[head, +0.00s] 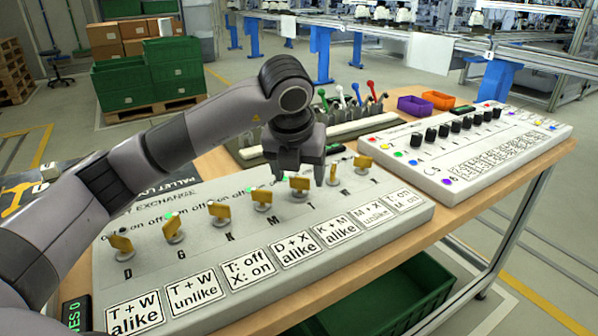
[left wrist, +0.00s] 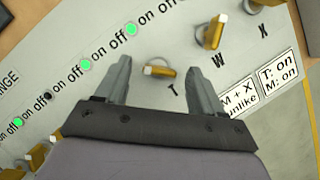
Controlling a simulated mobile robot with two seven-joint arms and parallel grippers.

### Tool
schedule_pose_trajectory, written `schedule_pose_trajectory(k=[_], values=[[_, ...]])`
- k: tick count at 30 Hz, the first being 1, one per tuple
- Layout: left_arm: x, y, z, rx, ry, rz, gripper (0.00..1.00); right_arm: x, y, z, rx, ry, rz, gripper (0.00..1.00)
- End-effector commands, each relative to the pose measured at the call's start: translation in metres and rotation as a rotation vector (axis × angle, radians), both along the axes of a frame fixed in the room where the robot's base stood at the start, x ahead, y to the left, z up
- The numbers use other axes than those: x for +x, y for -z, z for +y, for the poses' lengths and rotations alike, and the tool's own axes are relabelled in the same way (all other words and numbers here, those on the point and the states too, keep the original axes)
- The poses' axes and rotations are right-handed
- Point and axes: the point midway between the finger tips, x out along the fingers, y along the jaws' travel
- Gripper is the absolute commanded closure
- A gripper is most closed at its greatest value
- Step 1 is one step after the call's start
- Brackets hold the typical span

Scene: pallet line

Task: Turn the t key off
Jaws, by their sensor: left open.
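The T key (head: 300,184) is a yellow key with a flat handle on a round base, on the white key panel (head: 205,268). It also shows in the left wrist view (left wrist: 160,71), just above the printed letter T. My left gripper (head: 299,174) is open and points down over the T key. In the left wrist view its fingers stand on either side of the key's handle, apart from it. A green light (left wrist: 131,28) is lit near the on/off marks above the T key. My right gripper is not in view.
The W key (head: 334,173) and X key (head: 363,162) stand to the right, and the neighbouring key (head: 262,198) to the left. Behind are a panel with coloured levers (head: 345,133) and a white panel with black knobs (head: 475,150). Purple (head: 414,105) and orange (head: 438,100) bins sit farther back.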

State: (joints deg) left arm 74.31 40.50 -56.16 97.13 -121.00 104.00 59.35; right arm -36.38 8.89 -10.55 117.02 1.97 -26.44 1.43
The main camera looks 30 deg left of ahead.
Motion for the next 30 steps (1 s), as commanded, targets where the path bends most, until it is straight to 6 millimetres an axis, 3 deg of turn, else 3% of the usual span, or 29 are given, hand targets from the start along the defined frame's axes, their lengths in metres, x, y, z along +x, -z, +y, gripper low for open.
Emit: schedule_pose_trajectory(k=[12, 30], values=[[-0.022, -0.057, -0.006, -0.001, 0.000, -0.003, 0.32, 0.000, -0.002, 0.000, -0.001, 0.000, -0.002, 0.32], [-0.025, -0.063, -0.007, -0.001, 0.000, -0.001, 0.32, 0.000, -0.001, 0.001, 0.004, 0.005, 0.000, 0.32]])
